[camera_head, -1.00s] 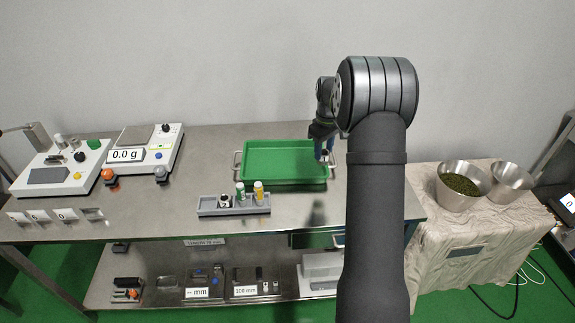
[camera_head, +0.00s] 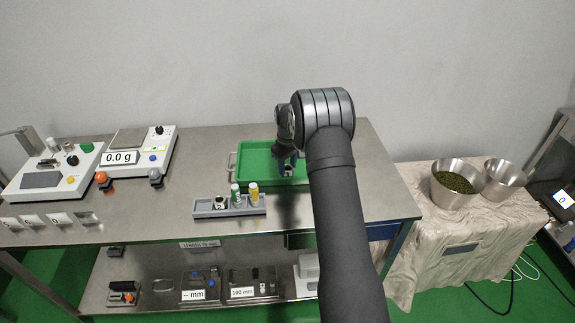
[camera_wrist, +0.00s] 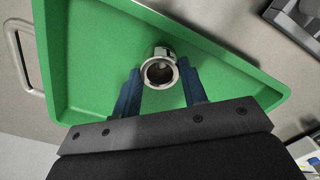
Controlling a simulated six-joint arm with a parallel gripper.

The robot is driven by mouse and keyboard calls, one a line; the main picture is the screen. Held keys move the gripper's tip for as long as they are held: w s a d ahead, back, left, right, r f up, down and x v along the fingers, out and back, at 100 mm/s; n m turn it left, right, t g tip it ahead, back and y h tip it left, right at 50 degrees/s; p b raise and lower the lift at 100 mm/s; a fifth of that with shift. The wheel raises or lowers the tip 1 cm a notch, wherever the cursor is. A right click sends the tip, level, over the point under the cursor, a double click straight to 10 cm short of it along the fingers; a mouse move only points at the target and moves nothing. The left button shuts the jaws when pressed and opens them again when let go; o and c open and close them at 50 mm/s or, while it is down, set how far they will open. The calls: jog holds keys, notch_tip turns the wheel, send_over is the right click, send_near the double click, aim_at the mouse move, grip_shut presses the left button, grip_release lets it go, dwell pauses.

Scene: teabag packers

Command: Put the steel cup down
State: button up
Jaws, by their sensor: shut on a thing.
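The steel cup (camera_wrist: 160,70) is small, shiny and round, with its open mouth facing the wrist camera. My gripper (camera_wrist: 160,88) has its two blue fingers on either side of the cup and is shut on it. The cup is over the green tray (camera_wrist: 95,50); I cannot tell whether it touches the tray floor. In the head view my gripper (camera_head: 287,166) is over the right part of the green tray (camera_head: 252,170), and the cup is too small to make out clearly there.
A grey rack (camera_head: 230,206) with small bottles stands in front of the tray. A scale (camera_head: 140,150) reading 0.0 g and another device (camera_head: 50,172) stand at left. Two metal bowls (camera_head: 455,184) (camera_head: 504,178) sit on a cloth-covered table at right. The steel table between is mostly clear.

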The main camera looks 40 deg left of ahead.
jog(key=o, duration=1.1)
jog(key=shift+f, duration=0.1)
notch_tip(320, 180, up, 12)
jog(key=shift+r, duration=0.2)
jog(key=shift+f, duration=4.2)
